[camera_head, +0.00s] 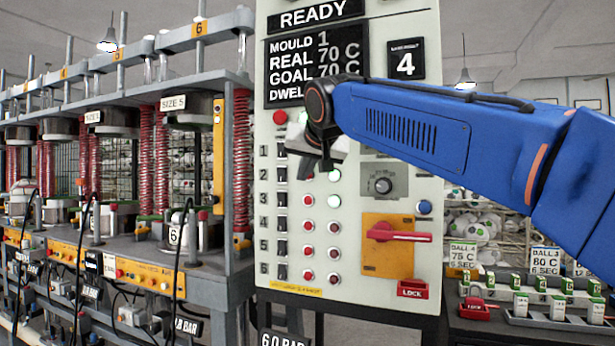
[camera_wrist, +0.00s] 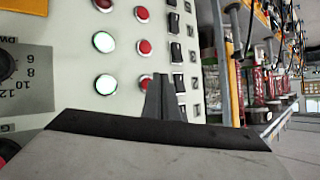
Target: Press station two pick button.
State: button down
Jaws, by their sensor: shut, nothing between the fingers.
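The white control panel (camera_head: 345,270) has numbered rows 1 to 6, each with a dark switch and round buttons or lamps. In row 2, the red button (camera_wrist: 145,82) shows in the wrist view, with a lit whitish-green button (camera_wrist: 105,84) beside it. The lit one also shows in the head view (camera_head: 334,174). My gripper (camera_head: 326,168) is shut and empty in front of the panel's upper rows. In the wrist view its fingertips (camera_wrist: 161,78) overlap the row 2 red button's edge; I cannot tell whether they touch it. Row 1 buttons are hidden.
A red rotary handle (camera_head: 400,236) on a yellow plate and a grey dial (camera_head: 383,186) stick out right of the buttons. Presses with red springs (camera_head: 161,150) stand left. Trays of small tagged items (camera_head: 540,310) lie right.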

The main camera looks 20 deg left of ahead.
jog(key=shift+w, duration=0.1)
dwell(0.4)
jog(key=shift+w, duration=0.3)
jog(key=shift+w, duration=0.4)
dwell(0.7)
jog(key=shift+s, duration=0.8)
jog(key=s, duration=0.5)
jog(key=shift+a, duration=0.2)
dwell(0.4)
dwell(0.7)
